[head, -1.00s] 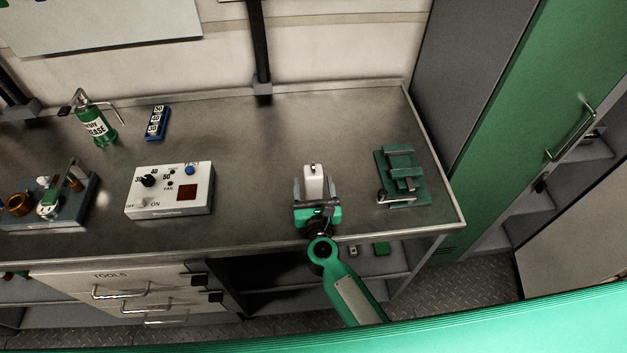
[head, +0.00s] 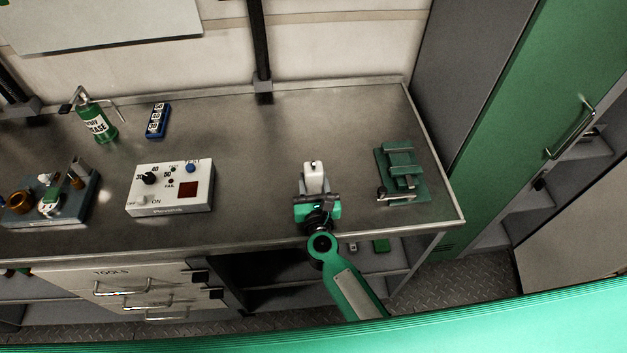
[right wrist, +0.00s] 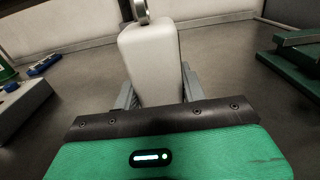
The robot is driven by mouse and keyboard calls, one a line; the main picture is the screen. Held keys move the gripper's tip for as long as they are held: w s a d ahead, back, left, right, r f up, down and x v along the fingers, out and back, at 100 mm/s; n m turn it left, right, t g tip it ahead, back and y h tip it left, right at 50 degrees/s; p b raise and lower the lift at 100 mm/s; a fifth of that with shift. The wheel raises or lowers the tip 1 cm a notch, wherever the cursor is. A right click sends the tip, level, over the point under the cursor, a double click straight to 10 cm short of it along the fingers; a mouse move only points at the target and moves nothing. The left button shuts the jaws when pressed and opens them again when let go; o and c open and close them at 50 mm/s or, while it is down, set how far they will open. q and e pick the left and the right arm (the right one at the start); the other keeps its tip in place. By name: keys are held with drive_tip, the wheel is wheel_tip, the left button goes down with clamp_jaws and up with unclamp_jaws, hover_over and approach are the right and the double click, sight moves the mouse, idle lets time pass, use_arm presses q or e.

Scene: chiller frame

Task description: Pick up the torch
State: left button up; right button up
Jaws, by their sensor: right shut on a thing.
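A white block-like thing with a small metal ring on top, which I take to be the torch (head: 314,177), stands at the right part of the bench in the head view. It also fills the middle of the right wrist view (right wrist: 153,62). My right gripper (head: 316,193) is shut on it, with one finger on each side. The torch looks upright; whether its base touches the bench is hidden behind the gripper. My left gripper is not in view.
A green vise-like fixture (head: 401,173) stands close to the right. A white control box (head: 170,188), a blue numbered block (head: 157,120), a green grease can (head: 98,122) and a grey valve unit (head: 50,210) stand to the left. The bench (head: 250,135) behind the torch is clear.

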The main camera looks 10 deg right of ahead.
sight(314, 160)
wheel_tip(314, 160, up, 10)
drive_tip(key=p, duration=0.8)
drive_tip(key=shift+f, duration=0.1)
